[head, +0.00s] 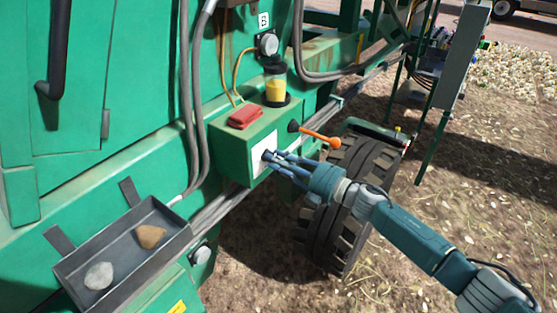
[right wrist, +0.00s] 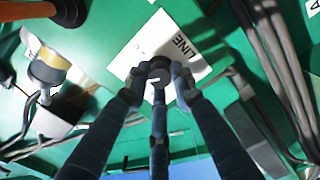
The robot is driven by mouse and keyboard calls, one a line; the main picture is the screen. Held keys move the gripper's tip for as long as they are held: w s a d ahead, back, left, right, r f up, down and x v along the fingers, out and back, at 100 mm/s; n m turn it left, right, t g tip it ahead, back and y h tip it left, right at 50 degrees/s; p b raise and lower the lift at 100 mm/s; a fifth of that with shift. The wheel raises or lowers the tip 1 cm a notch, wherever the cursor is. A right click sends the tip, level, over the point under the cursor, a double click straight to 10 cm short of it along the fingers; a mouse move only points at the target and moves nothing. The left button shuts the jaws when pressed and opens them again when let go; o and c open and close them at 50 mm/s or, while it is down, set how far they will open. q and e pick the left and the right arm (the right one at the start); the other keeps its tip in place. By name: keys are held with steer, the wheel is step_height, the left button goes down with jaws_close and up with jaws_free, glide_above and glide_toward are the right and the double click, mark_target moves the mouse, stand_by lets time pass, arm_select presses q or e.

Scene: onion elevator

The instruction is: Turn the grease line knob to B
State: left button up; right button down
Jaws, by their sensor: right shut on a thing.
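The grease line knob (right wrist: 158,76) is a small dark round knob on a white label plate (right wrist: 140,45). In the right wrist view the plate shows the word LINE; other lettering on it is hidden or unreadable. In the head view the white plate (head: 263,152) is on the front of a green box (head: 233,152). My right gripper (head: 270,157) reaches the plate from the right. In the right wrist view my right gripper (right wrist: 160,88) has its fingers closed around the knob. The knob's pointing direction is hidden by the fingers. My left gripper is not in view.
A lever with an orange handle (head: 322,137) sticks out just above my right gripper. A grey tray (head: 125,255) with two stones is at lower left. A tyre (head: 345,210) stands beneath my arm.

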steer(key=shift+f, duration=0.15)
steer(key=c, duration=1.5)
jaws_free()
steer(key=shift+o, duration=0.2)
steer(key=v, duration=1.2)
